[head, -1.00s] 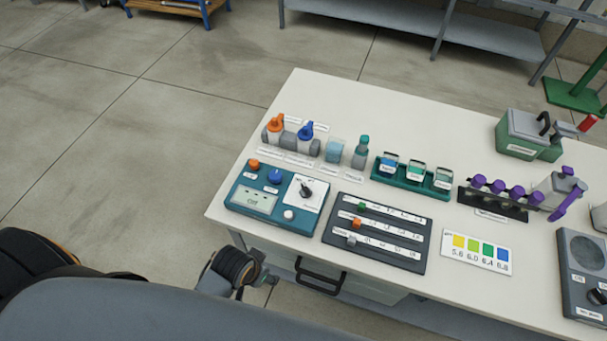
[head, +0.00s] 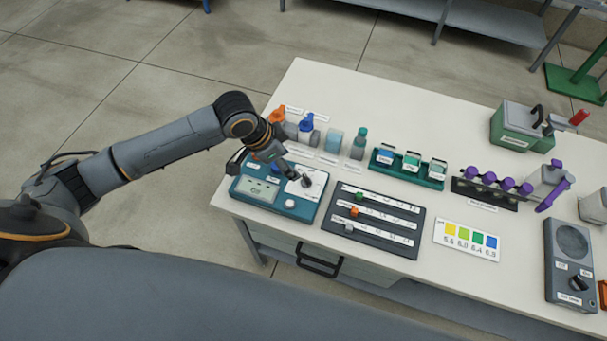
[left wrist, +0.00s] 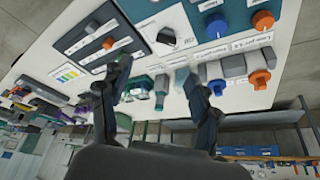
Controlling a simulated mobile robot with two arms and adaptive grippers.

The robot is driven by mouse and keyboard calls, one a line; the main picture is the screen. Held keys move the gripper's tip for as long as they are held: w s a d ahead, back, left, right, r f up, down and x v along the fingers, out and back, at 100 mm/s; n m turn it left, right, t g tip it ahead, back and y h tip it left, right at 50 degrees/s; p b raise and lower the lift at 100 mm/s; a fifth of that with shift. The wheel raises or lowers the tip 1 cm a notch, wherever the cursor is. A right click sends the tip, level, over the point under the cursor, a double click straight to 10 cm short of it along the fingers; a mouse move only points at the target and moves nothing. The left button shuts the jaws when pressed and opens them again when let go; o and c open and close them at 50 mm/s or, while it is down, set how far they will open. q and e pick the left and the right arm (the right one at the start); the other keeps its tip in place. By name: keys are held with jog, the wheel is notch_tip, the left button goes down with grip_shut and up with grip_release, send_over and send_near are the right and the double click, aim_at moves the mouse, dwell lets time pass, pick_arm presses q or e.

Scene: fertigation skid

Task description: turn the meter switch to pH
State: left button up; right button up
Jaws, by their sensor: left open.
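The meter (head: 245,198) is a teal box at the table's near left corner, with a grey display (head: 258,188) and a white switch panel. The dark meter switch (head: 306,181) stands on that panel. My left gripper (head: 266,165) is over the back of the meter, open, with one finger close to the switch; contact cannot be told. It partly hides the meter's knobs. In the left wrist view, the open fingers (left wrist: 155,72) frame nothing held, and the meter's blue knob (left wrist: 215,26) and orange knob (left wrist: 262,20) show at the top. My right gripper is out of view.
Orange and blue valves (head: 306,123) and small bottles stand just behind the meter. A dark slider board (head: 375,250) lies to its right, with a colour chart (head: 468,238) beyond. A green rack (head: 410,175) stands behind the board.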

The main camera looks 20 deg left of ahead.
aim_at(306, 179)
pick_arm(q)
jog(key=x, duration=0.4)
jog(key=p+x, duration=0.1)
jog(key=x, duration=0.4)
jog(key=a+p+x, duration=0.1)
jog(key=x, duration=0.3)
jog(key=shift+w+f, duration=0.2)
jog(key=shift+w, duration=0.25)
jog(key=shift+c, duration=0.2)
jog(key=c, duration=1.1)
